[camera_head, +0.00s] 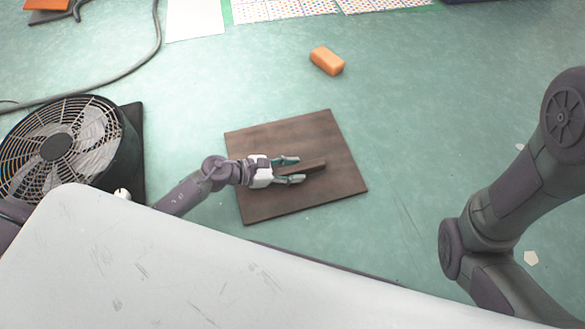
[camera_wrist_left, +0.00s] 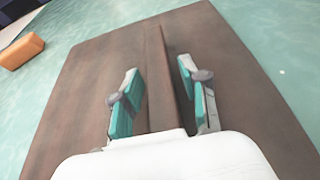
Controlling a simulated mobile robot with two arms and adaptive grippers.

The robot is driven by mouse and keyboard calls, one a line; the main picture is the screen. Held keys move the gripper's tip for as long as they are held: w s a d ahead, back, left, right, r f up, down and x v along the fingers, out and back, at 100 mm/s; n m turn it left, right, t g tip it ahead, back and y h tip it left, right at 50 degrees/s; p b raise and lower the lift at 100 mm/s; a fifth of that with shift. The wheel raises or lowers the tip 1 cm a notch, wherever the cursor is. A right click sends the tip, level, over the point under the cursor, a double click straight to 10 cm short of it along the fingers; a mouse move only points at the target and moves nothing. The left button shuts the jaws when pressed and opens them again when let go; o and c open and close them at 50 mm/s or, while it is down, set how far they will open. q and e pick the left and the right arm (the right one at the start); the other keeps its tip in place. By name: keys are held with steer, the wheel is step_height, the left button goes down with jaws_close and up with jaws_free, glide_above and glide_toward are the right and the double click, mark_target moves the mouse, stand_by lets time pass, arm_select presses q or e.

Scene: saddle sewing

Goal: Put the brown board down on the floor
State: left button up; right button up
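The brown board (camera_head: 330,140) is a flat, dark wooden square with a raised bar (camera_head: 308,168) across its middle. It appears to lie flat on the green floor, with no clear gap under it. My left gripper (camera_head: 289,170) is over the board. In the left wrist view the board (camera_wrist_left: 85,85) fills most of the picture, and the bar (camera_wrist_left: 160,65) runs between the two teal fingers of the left gripper (camera_wrist_left: 163,95). The fingers are apart, with a gap on each side of the bar. My right gripper is out of view; only my right arm shows.
An orange block (camera_head: 327,60) lies on the floor behind the board. A black fan (camera_head: 57,147) stands at the left, with a grey hose (camera_head: 130,70) behind it. A pale surface (camera_head: 190,265) covers the front. Floor to the board's right is clear.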

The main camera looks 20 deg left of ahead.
arm_select(q)
steer(key=shift+r, duration=0.25)
steer(key=p+v, duration=0.5)
steer(key=v, duration=0.6)
steer(key=shift+s+a, duration=0.1)
steer(key=shift+s, duration=0.05)
steer(key=shift+s+a, duration=0.2)
steer(key=shift+a, duration=0.1)
